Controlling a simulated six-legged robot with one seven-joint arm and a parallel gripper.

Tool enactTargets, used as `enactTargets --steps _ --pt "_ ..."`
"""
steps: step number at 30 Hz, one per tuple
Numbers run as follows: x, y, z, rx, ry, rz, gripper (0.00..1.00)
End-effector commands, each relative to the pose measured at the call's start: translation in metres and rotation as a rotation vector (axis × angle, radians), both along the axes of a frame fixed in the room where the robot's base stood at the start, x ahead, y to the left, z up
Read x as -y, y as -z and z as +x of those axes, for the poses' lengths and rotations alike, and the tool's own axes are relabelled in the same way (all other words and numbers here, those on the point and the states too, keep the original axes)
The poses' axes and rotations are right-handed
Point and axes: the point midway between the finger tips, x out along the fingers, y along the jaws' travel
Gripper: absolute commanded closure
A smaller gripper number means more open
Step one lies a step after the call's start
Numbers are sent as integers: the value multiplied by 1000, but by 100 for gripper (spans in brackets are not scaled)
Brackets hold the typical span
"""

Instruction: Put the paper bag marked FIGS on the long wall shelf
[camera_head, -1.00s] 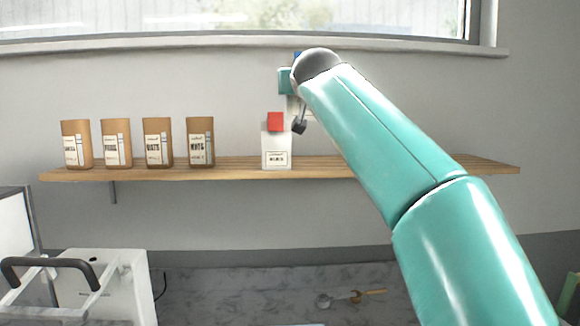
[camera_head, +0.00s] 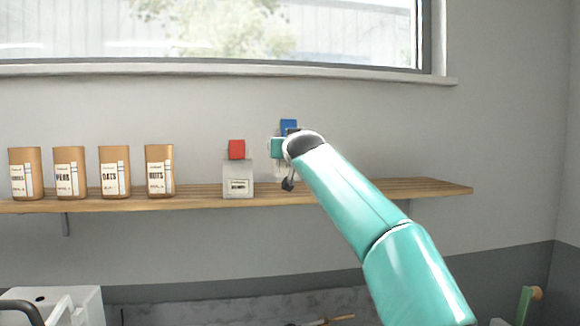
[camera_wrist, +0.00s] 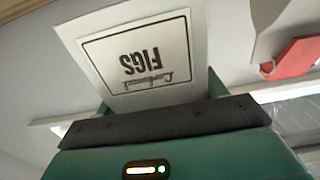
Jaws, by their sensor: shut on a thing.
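The white bag marked FIGS (camera_wrist: 135,60) fills the middle of the wrist view, its label upside down there. My gripper (camera_wrist: 165,120) is shut on it. In the head view my gripper (camera_head: 279,149) is in front of the wall, just above the long wooden wall shelf (camera_head: 350,194). There the held bag is mostly hidden behind the gripper and arm, so I cannot tell whether its base touches the shelf. A blue piece (camera_head: 289,127) shows just above the gripper.
A white bag with a red top (camera_head: 238,178) stands on the shelf just left of my gripper. Several brown bags (camera_head: 115,174) stand farther left. The shelf's right part is bare. A window ledge (camera_head: 230,76) runs above.

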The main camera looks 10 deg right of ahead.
Motion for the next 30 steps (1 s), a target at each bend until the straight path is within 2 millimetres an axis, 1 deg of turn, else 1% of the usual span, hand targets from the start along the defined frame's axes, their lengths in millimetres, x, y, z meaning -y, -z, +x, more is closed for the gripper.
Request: enactTargets --steps 4,7,12,15,26,27,30 --pt "5 9 7 1 0 2 61" --pt "11 22 16 -1 0 2 61" --pt "10 41 14 0 0 -2 61" --pt "10 49 15 1 -1 0 61" --pt "9 52 15 2 -2 0 61" --pt "9 54 15 0 -2 1 26" --pt "9 53 15 0 -2 1 8"
